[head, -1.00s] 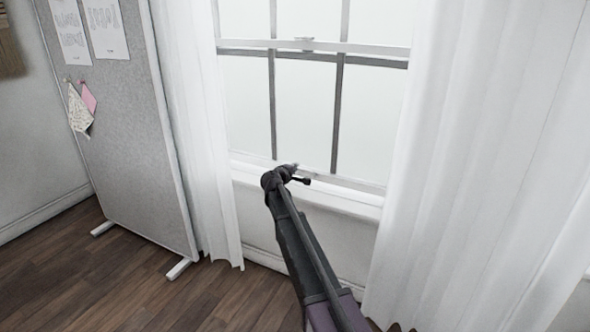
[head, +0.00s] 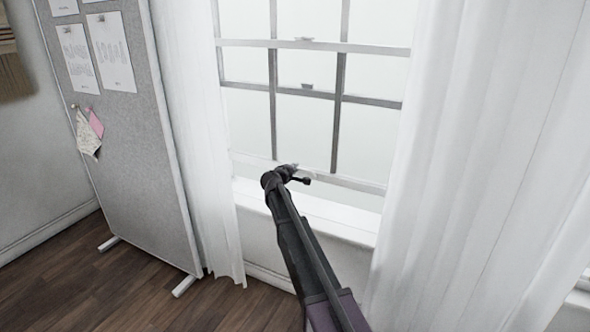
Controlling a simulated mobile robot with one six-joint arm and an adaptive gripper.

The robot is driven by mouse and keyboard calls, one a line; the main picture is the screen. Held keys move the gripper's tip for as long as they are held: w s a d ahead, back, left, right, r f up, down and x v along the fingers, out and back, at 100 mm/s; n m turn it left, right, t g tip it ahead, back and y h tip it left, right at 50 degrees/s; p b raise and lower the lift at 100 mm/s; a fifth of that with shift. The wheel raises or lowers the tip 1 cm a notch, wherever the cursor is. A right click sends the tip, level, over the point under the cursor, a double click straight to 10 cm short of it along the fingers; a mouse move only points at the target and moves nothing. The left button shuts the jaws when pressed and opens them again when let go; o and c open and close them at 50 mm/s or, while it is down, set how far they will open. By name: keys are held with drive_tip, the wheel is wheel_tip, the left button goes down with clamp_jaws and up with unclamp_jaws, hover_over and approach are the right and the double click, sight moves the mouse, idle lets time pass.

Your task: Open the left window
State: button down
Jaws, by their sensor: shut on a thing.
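The window (head: 357,135) is a white-framed sash window with grey bars, between two curtains. Its lower sash is partly raised: the bottom rail (head: 340,181) stands above the white sill (head: 330,217) with a gap under it. The sash's top rail (head: 370,49) sits above the dark crossbar (head: 370,101) of the other sash. My gripper (head: 295,170) is at the bottom rail, left of its middle, and is shut on the sash there.
White curtains hang left (head: 195,150) and right (head: 480,170) of the window, close to its frame. A grey pinboard (head: 140,160) on white feet stands at the left. Wooden floor (head: 90,290) is clear in front of it.

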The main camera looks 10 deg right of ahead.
sight(300, 147)
wheel_tip(300, 147, up, 8)
drive_tip(key=p, duration=0.7)
drive_tip(key=shift+w+r, duration=0.1)
drive_tip(key=shift+r, duration=0.05)
drive_tip(key=c, duration=0.7)
unclamp_jaws()
drive_tip(key=shift+f, duration=0.25)
drive_tip(key=f+b, duration=2.2)
drive_tip(key=shift+s, duration=0.2)
drive_tip(key=r+p+v, duration=0.1)
drive_tip(key=p+v, duration=0.2)
drive_tip(key=v, duration=1.1)
drive_tip(key=s+d+r+m+g+p, duration=0.2)
drive_tip(key=s+r+p, duration=0.3)
drive_tip(key=p, duration=0.4)
drive_tip(key=s+d+r+m+g+y+p, duration=0.1)
drive_tip(key=s+d+r+m+g+p, duration=0.2)
drive_tip(key=p, duration=0.6)
drive_tip(key=s+d+r+m+g+y+p, duration=0.1)
drive_tip(key=s+d+r+m+g+p, duration=0.1)
drive_tip(key=s+d+r+p, duration=0.4)
drive_tip(key=shift+s+d+r+g+p, duration=0.15)
drive_tip(key=shift+s+r+p, duration=0.25)
drive_tip(key=shift+s+p, duration=0.25)
drive_tip(key=shift+s+a+r+g+p, duration=0.1)
drive_tip(key=shift+s+r+g+p, duration=0.1)
drive_tip(key=shift+s+r+p, duration=0.4)
drive_tip(key=shift+s+d+r+g+p, duration=0.1)
drive_tip(key=shift+s+r+g+p, duration=0.2)
drive_tip(key=shift+s, duration=0.5)
